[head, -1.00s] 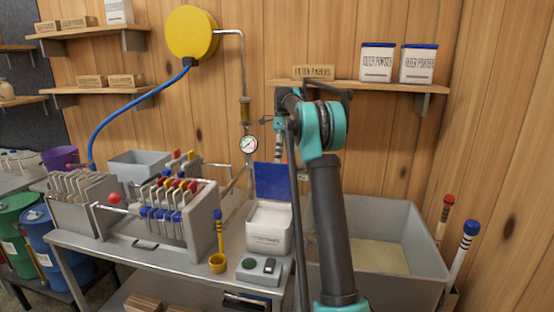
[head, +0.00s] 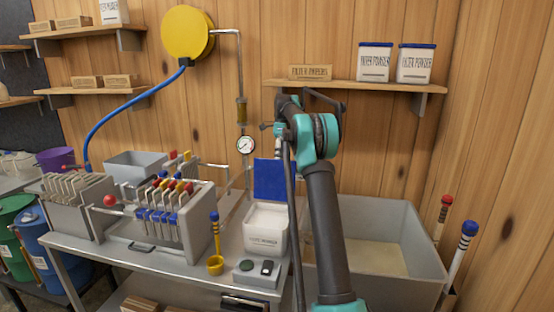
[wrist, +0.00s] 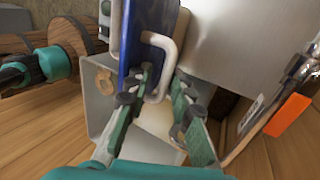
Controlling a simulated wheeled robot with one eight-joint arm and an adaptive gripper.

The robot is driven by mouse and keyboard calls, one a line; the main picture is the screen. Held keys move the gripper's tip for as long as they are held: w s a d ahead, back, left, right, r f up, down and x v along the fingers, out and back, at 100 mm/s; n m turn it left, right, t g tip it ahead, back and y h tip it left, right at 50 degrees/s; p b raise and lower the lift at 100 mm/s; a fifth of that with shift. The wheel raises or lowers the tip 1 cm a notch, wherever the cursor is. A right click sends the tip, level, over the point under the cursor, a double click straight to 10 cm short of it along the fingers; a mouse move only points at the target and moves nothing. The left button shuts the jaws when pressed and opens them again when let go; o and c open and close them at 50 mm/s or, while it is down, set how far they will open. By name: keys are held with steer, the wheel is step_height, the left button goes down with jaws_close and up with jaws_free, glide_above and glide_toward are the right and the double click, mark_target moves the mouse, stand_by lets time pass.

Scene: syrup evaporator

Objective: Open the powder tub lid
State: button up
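The white powder tub (head: 265,233) stands on the metal bench, left of my arm in the head view. Its blue lid (head: 274,179) stands up at the tub's back edge, and white contents show in the open top. In the wrist view the blue lid (wrist: 134,42) is seen at a steep angle, with a white loop handle (wrist: 168,61) on its face. My gripper (wrist: 162,82) has its two fingers apart. The handle's lower end lies between or just beside them; I cannot tell whether they touch it.
A grey sink basin (head: 375,230) lies right of the tub. A small switch box (head: 255,270), a yellow cup (head: 216,264) and a filter press (head: 170,215) are on the bench. A shelf (head: 350,87) with closed tubs is above.

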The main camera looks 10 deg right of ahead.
steer(key=shift+o, duration=0.4)
steer(key=shift+s+a+r, duration=0.15)
steer(key=shift+s+r, duration=0.05)
steer(key=shift+a+r, duration=0.1)
steer(key=shift+r, duration=0.2)
step_height(320, 180, up, 10)
steer(key=shift+f, duration=0.25)
